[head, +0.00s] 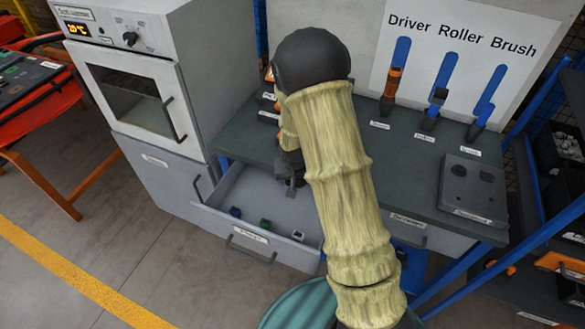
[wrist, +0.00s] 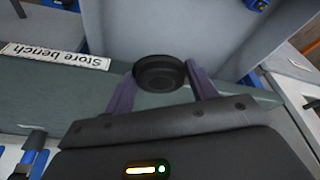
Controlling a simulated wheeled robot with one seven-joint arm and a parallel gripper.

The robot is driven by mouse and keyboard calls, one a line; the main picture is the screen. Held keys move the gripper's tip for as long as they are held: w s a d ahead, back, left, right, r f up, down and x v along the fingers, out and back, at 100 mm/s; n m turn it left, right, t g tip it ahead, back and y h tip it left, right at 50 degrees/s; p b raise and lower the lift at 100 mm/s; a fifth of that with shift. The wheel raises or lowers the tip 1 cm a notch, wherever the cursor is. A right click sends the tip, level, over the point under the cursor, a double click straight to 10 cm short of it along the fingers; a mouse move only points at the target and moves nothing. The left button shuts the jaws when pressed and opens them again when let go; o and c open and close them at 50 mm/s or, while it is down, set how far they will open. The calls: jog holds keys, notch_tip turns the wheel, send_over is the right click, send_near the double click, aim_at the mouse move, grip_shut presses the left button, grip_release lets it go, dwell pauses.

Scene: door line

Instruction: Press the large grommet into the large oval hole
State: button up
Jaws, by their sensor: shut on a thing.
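The large grommet (wrist: 159,72) is a black round ring with a raised rim, seen in the wrist view. My gripper (wrist: 160,80) is shut on it, one finger on each side. The grommet is held in the air near the edge of the green bench. In the head view my gripper (head: 291,186) hangs over the open grey drawer, partly hidden by my arm. The grommet cannot be made out there. I cannot identify the large oval hole in either view.
The open drawer (head: 250,237) holds small blue, green and white pieces. On the green bench (head: 415,160), a grey plate (head: 474,205) with dark round spots lies at right; a driver (head: 391,88), roller and brush stand behind. An oven (head: 130,85) stands left.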

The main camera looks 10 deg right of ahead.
aim_at(298, 180)
jog(key=shift+n, duration=0.3)
jog(key=p+v, duration=0.2)
jog(key=p, duration=0.1)
jog(key=d+p+v, duration=0.1)
jog(key=p+v, duration=0.1)
jog(key=p, duration=0.2)
jog(key=shift+s, duration=0.15)
jog(key=s+r+p, duration=0.2)
jog(key=p, duration=0.6)
jog(key=shift+s+d+r+n+y, duration=0.1)
jog(key=shift+s+r+n+y, duration=0.2)
jog(key=shift+n+y, duration=0.1)
jog(key=shift+w, duration=0.1)
